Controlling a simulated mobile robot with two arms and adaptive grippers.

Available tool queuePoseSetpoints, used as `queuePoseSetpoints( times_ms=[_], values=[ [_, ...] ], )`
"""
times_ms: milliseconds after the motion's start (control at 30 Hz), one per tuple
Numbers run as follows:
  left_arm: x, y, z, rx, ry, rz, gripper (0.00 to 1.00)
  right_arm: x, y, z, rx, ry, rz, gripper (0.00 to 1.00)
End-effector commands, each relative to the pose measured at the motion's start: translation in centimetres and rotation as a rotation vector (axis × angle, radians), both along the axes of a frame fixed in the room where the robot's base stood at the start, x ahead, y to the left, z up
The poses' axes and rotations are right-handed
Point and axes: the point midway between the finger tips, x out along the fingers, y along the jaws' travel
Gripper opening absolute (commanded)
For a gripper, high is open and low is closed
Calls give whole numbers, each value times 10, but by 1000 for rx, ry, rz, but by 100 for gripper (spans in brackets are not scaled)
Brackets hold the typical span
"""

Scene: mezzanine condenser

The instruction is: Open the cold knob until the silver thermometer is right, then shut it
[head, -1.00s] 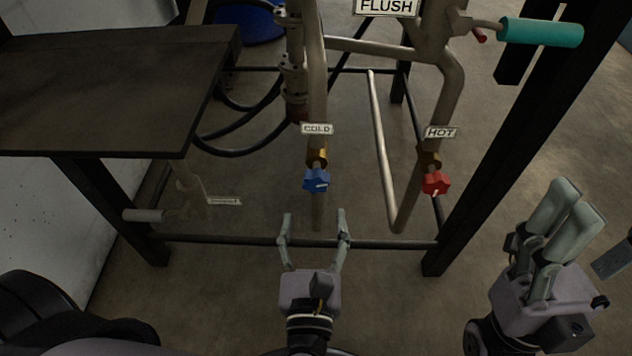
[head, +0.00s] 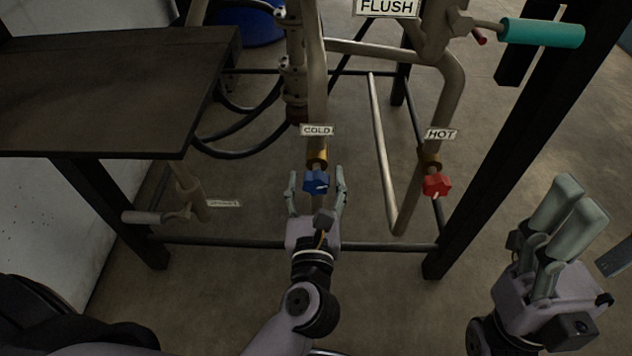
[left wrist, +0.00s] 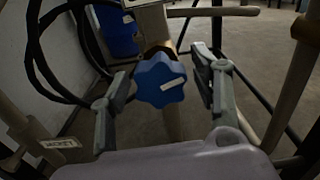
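The blue cold knob (head: 316,182) sits on a brass valve under the COLD label (head: 317,130) in the head view. My left gripper (head: 316,177) is open, with one finger on each side of the knob. In the left wrist view the knob (left wrist: 160,80) lies between the spread fingers (left wrist: 158,85), with gaps on both sides and a white mark on its face. My right gripper (head: 567,202) is at the right, away from the pipes. Its fingers stand close together, and whether they are shut is unclear. I cannot make out a silver thermometer in these views.
The red hot knob (head: 436,185) is to the right under the HOT label (head: 440,134). A dark tabletop (head: 105,95) is at the left. A teal handle (head: 541,32) juts out at upper right. Black frame legs and a low crossbar surround the pipes.

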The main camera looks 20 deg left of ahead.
Motion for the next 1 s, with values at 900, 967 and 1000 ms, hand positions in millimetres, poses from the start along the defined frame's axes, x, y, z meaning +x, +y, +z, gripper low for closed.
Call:
queuePoseSetpoints(
  times_ms=[900,967,1000],
  values=[
    [0,0,2,38,12,0,13,-3,-1,5,6,1,-1,62],
    [-1,0,2,60,19,0,13,-4,-2,5,9,11,-1,62],
    [-1,0,3,78,25,0,13,-4,-2,5,9,24,-1,62]
  ],
)
